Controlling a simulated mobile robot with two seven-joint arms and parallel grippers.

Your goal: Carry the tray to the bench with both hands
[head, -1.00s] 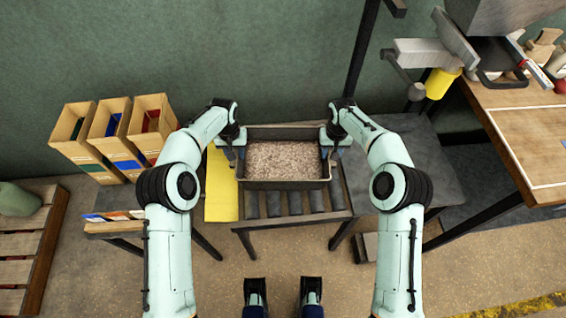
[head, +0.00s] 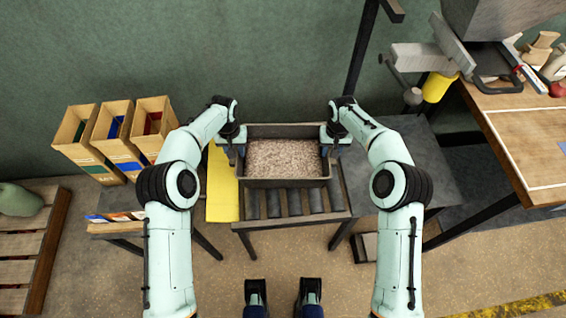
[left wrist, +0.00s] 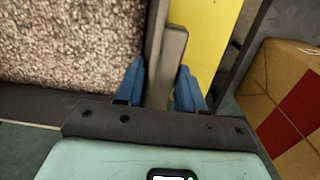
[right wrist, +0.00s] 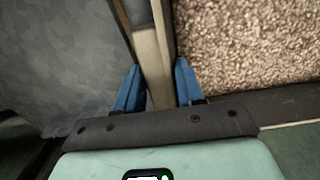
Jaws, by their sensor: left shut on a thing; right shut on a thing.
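A dark rectangular tray (head: 285,183) filled with pale brown grain (head: 284,158) is level over a roller stand, in the middle of the head view. My left gripper (head: 233,150) is shut on the tray's left side; the left wrist view shows its blue fingers (left wrist: 158,88) on either side of a handle there. My right gripper (head: 332,149) is shut on the right side, its fingers (right wrist: 158,88) around the other handle. I cannot tell whether the tray touches the rollers. A wooden-topped bench (head: 535,135) stands at the far right.
Rollers (head: 292,204) show in front of the tray. A yellow panel (head: 222,190) lies left of it, a dark grey table (head: 425,160) right. Several open boxes (head: 117,140) stand at the left. A dark post (head: 361,50) rises behind; a machine (head: 430,58) overhangs the bench's back edge.

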